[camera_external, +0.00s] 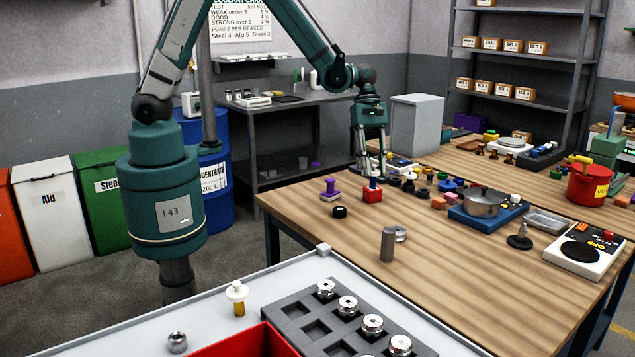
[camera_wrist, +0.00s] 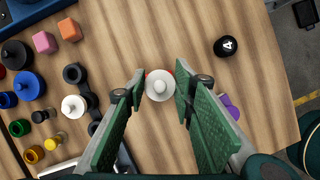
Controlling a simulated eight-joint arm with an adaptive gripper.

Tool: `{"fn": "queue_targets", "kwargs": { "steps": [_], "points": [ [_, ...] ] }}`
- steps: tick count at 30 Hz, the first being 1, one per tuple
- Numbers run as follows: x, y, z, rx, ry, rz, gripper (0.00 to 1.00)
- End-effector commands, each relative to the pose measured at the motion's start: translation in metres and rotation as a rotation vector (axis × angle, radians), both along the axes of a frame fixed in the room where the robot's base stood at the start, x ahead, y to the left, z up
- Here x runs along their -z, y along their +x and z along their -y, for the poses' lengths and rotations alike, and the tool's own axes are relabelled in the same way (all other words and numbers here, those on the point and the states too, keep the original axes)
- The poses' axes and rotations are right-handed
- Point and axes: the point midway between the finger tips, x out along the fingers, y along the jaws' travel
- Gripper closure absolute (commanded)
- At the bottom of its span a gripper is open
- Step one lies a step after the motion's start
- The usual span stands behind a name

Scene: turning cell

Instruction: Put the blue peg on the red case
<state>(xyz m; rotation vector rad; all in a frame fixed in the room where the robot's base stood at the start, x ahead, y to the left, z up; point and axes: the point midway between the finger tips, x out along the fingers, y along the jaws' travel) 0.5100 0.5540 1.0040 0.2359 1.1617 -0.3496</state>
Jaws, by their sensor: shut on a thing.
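The red case (camera_external: 372,196) stands upright on the wooden table in the external view. The blue peg (camera_external: 373,183) shows as a small blue piece directly above it, below my fingertips. My gripper (camera_external: 371,178) points down over the case and is shut on the peg. In the wrist view, a round white top with a knob (camera_wrist: 160,86) sits between the green pads of my gripper (camera_wrist: 158,88). Small red edges of the case show behind it; the rest is hidden. I cannot tell whether the peg touches the case.
Several pegs and knobs crowd the other side, near a pot (camera_external: 481,205). A metal cylinder (camera_external: 388,244) stands toward the front. Bare wood lies between.

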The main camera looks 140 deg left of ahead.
Motion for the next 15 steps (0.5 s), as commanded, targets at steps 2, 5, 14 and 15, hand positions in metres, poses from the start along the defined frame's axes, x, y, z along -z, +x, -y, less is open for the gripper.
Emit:
{"fn": "queue_targets", "kwargs": {
  "steps": [2,5,14,15],
  "points": [
    [-0.0002,0.0001,-0.0001,0.0,0.0,0.0,0.89],
    [-0.0003,0.0001,-0.0002,0.0,0.0,0.0,0.89],
    [0.0028,0.0001,-0.0002,0.0,0.0,0.0,0.6],
    [0.0027,0.0001,-0.0003,0.0,0.0,0.0,0.59]
  ]
}}
